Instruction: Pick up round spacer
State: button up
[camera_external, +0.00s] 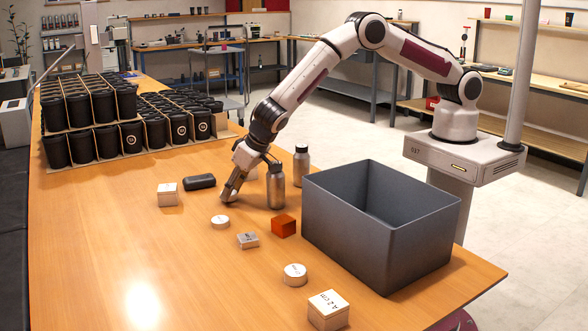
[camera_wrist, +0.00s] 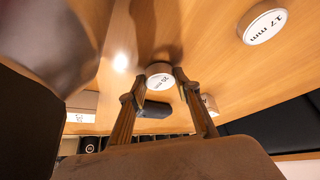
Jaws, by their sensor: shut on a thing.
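My gripper (camera_external: 229,196) reaches down to the wooden table, left of a metal bottle (camera_external: 276,187). In the wrist view its two fingers (camera_wrist: 160,80) are shut on the sides of a round spacer (camera_wrist: 160,77) with a white labelled top; its label is too small to read surely. This spacer is mostly hidden by the fingers in the external view. It is at or close to the tabletop; I cannot tell if it touches. Another round spacer, marked 17 mm (camera_wrist: 266,24), lies apart, and shows in front of my gripper in the external view (camera_external: 220,222).
A grey open bin (camera_external: 400,240) stands at right. An orange cube (camera_external: 284,225), a small block (camera_external: 247,240), a round piece (camera_external: 295,274) and a white-topped box (camera_external: 328,309) lie nearer. A dark case (camera_external: 200,181) and another box (camera_external: 168,194) are left. Black cups (camera_external: 100,105) fill the back.

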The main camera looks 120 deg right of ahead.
notch_tip(320, 180, up, 9)
jog(key=shift+r, duration=0.2)
dwell(0.4)
dwell(0.7)
notch_tip(320, 180, up, 12)
jog(key=s+a, duration=0.3)
jog(key=a, duration=1.7)
jog(key=s+a+n, duration=0.1)
jog(key=s+a, duration=0.5)
jog(key=a, duration=0.4)
jog(key=s+a+n, duration=0.1)
jog(key=s+a, duration=0.6)
jog(key=a, duration=0.2)
notch_tip(320, 180, down, 11)
jog(key=shift+w+f+t+y, duration=0.15)
jog(key=shift+f+t+y, duration=0.05)
jog(key=shift+t+y, duration=0.1)
